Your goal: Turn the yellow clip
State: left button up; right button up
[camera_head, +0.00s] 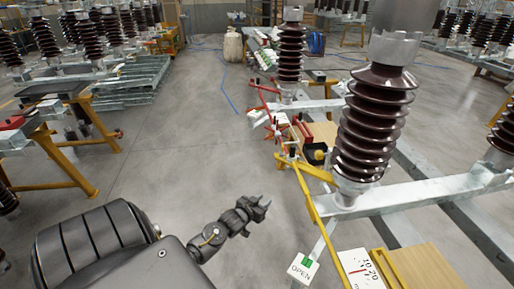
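A yellow clip-like bracket (312,171) sits on the isolator frame, below and left of the large brown ribbed insulator (372,125). A long yellow rod (309,207) runs down from near it toward the bottom edge. Which yellow part is the clip is hard to tell at this size. My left gripper (262,202) is low in the middle of the view, to the left of the yellow rod and apart from it. Its dark fingers are spread with a small gap, and nothing shows between them. My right gripper is not in view.
A white OPEN sign (302,268) and a scale plate (360,269) are at the bottom. A grey steel beam (430,190) carries the insulators on the right. Yellow-legged stands (65,160) are at the left. The grey floor (190,150) between is clear.

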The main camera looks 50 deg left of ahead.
pick_arm(q)
jog(key=s+d+f+g, duration=0.1)
jog(key=s+d+f, duration=0.1)
jog(key=f, duration=0.5)
jog(key=s+d+f+g, duration=0.2)
jog(key=s+f, duration=0.2)
jog(key=f, duration=0.3)
jog(key=shift+s+m+h, duration=0.4)
jog(key=shift+f, duration=0.1)
